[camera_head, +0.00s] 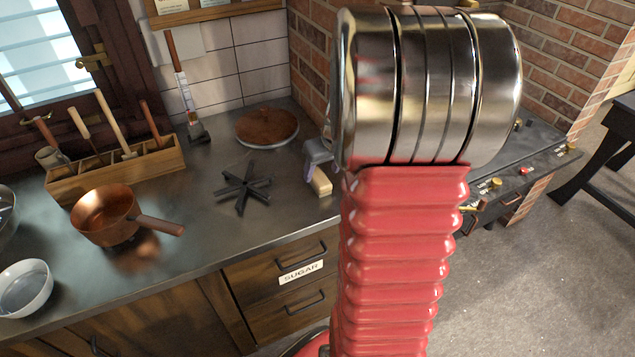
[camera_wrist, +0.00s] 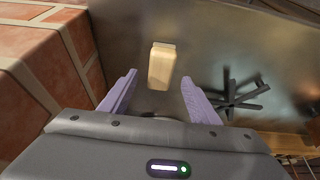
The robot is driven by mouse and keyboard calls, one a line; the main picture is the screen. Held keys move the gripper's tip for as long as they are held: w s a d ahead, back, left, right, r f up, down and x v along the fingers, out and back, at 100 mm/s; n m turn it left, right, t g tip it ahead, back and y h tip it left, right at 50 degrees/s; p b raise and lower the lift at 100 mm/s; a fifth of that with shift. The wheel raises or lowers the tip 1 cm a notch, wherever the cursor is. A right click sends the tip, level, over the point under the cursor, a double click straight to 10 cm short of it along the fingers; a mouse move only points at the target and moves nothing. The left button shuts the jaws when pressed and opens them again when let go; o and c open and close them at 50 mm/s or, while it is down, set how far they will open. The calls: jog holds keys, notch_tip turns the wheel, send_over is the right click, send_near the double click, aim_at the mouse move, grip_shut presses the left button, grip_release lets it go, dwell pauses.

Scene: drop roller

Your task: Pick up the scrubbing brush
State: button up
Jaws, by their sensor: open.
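The scrubbing brush, seen as a pale wood block (camera_head: 321,183), lies on the dark metal counter near its front right edge. The same block (camera_wrist: 161,66) shows in the wrist view, ahead of and roughly between the fingertips. My gripper (camera_head: 312,169) is partly hidden behind my red arm, just behind and above the brush in the head view. In the wrist view my gripper (camera_wrist: 158,80) has its two lilac fingers spread, with nothing held. The brush's underside is hidden, and I cannot tell its exact height below the fingers.
A black star-shaped trivet (camera_head: 243,190) lies left of the brush. A round wooden board (camera_head: 267,126) is behind. A brick wall (camera_wrist: 30,85) rises close to my left finger in the wrist view. A copper pan (camera_head: 107,215) and a wooden tool box (camera_head: 118,170) stand farther left.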

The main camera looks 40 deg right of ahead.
aim_at(319, 176)
jog(key=shift+x, duration=2.6)
jog(key=shift+w, duration=0.1)
jog(key=shift+c, duration=0.3)
jog(key=c, duration=1.2)
notch_tip(319, 176, up, 10)
jog(key=shift+r, duration=0.1)
